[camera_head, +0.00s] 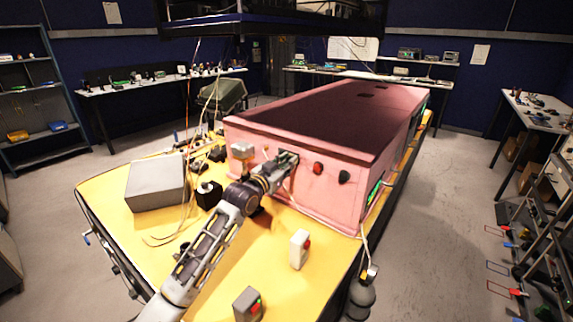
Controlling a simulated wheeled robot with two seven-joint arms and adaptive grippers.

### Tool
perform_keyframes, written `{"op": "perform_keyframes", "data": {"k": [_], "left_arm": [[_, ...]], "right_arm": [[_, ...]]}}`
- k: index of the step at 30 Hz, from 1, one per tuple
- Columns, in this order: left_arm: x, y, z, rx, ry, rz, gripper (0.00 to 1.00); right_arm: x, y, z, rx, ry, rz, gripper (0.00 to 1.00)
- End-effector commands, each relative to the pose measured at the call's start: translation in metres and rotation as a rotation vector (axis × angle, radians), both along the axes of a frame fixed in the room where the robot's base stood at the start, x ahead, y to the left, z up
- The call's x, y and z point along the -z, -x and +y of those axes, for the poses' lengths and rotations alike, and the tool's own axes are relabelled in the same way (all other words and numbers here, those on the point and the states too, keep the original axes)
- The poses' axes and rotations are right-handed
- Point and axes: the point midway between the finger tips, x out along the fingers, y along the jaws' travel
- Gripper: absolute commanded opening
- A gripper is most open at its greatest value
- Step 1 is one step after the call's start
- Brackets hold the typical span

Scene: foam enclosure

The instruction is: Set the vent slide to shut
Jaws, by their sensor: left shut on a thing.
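The pink foam enclosure (331,191) stands on the yellow-topped bench, with its front face toward me. My left gripper (289,160) reaches up to the left-middle part of this face and is shut on a small part there, which I take to be the vent slide. The gripper hides most of that part, so I cannot tell its position along its track. A red button (318,168) and a black knob (344,177) sit on the face just right of the gripper. My right gripper is not in view.
A grey box (157,185) and a small black box (208,194) stand left of my arm on the yellow bench top (112,188). A white switch box (299,249) and a grey button box (247,304) stand nearer. Loose wires hang at the left.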

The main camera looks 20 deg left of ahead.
Motion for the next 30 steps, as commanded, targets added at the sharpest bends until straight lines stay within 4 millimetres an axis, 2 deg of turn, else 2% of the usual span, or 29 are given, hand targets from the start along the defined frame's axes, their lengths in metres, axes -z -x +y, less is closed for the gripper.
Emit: {"op": "perform_keyframes", "data": {"k": [4, 11, 22, 30], "left_arm": [[0.0, 0.0, 0.0, 0.0, 0.0, 0.0, 0.0], [0.0, -0.002, 0.005, 0.0, -0.002, 0.0, 0.0], [0.001, -0.013, 0.035, 0.0, -0.003, 0.001, 0.0], [0.0, -0.016, 0.043, -0.002, 0.0, 0.001, 0.0]], "right_arm": [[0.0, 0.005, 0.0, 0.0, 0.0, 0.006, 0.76], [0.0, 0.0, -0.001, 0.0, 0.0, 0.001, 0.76], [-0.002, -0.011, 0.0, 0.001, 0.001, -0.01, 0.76], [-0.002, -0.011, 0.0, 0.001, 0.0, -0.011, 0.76]]}}
